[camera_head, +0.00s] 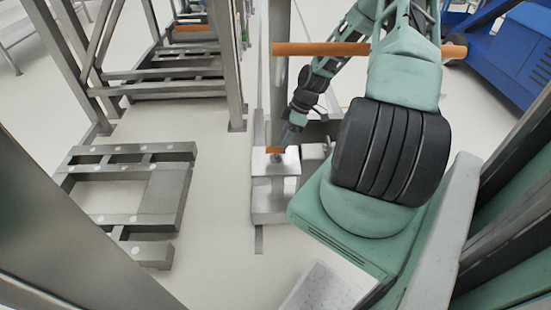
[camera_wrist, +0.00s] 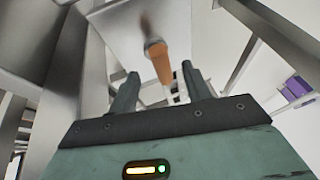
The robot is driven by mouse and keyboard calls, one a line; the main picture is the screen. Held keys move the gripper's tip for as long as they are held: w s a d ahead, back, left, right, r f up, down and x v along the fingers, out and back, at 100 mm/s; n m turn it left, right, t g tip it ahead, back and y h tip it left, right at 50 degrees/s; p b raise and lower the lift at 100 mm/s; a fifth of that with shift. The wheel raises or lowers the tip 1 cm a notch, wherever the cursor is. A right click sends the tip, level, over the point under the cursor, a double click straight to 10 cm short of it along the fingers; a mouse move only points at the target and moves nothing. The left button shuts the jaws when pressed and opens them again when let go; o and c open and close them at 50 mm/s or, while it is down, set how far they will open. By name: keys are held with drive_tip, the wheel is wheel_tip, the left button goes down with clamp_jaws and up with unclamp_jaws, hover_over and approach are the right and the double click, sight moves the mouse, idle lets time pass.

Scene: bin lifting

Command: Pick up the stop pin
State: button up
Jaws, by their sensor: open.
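The stop pin shows in the wrist view as an orange shaft (camera_wrist: 162,67) with a grey collar at its far end, against a metal plate. In the head view its orange end (camera_head: 274,150) shows at the top of a small metal block. My gripper (camera_wrist: 160,69) is open, with one finger on each side of the orange shaft. A gap seems to show between the shaft and each finger; I cannot tell whether either touches. In the head view my gripper (camera_head: 287,137) is right by the pin, and its fingers are hard to make out.
The metal block (camera_head: 275,184) stands at the foot of a steel post (camera_head: 279,90). A long orange bar (camera_head: 320,48) runs across behind my arm. A low metal rack (camera_head: 130,187) lies on the left; steel frames stand further back. A blue machine (camera_head: 510,55) is at the right.

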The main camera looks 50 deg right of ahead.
drive_tip(key=x, duration=0.4)
drive_tip(key=shift+a+f, duration=0.1)
drive_tip(key=shift+f, duration=0.1)
clamp_jaws()
drive_tip(key=shift+r, duration=0.2)
wheel_tip(320, 180, up, 12)
drive_tip(key=p, duration=0.1)
drive_tip(key=s+d, duration=0.3)
drive_tip(key=d, duration=0.5)
drive_tip(key=s+d, duration=0.4)
drive_tip(key=d, duration=0.4)
drive_tip(key=shift+s+d, duration=0.2)
wheel_tip(320, 180, up, 11)
drive_tip(key=p, duration=1)
drive_tip(key=shift+r, duration=0.15)
idle(0.5)
idle(0.6)
